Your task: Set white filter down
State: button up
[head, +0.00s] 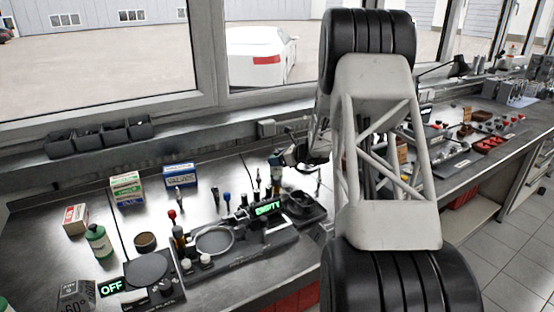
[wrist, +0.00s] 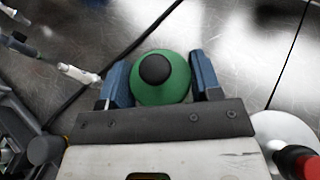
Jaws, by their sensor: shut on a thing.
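In the wrist view my gripper (wrist: 160,82) is shut on a round green thing with a black top (wrist: 172,88), held between its two blue fingers. I see no clear white filter between the fingers. A white round thing (wrist: 268,124) shows at the lower right of the wrist view, partly hidden behind my gripper and a red-and-black handle; I cannot tell what it is. In the head view my gripper (head: 300,160) is over the back of the bench, largely hidden by my arm, and the held thing is hard to make out there.
The metal bench (head: 60,265) holds a green bottle (head: 98,240), small boxes (head: 126,188), a hotplate (head: 147,270) showing OFF, and a fixture with an EMPTY display (head: 268,208). Grey bins (head: 100,136) sit on the window ledge. Bare metal lies beyond my fingers (wrist: 235,30).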

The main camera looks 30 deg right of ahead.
jog(key=o, duration=1)
jog(key=shift+f, duration=0.1)
jog(key=shift+v, duration=0.8)
jog(key=v, duration=1)
jog(key=shift+s+d, duration=0.2)
jog(key=shift+a, duration=0.1)
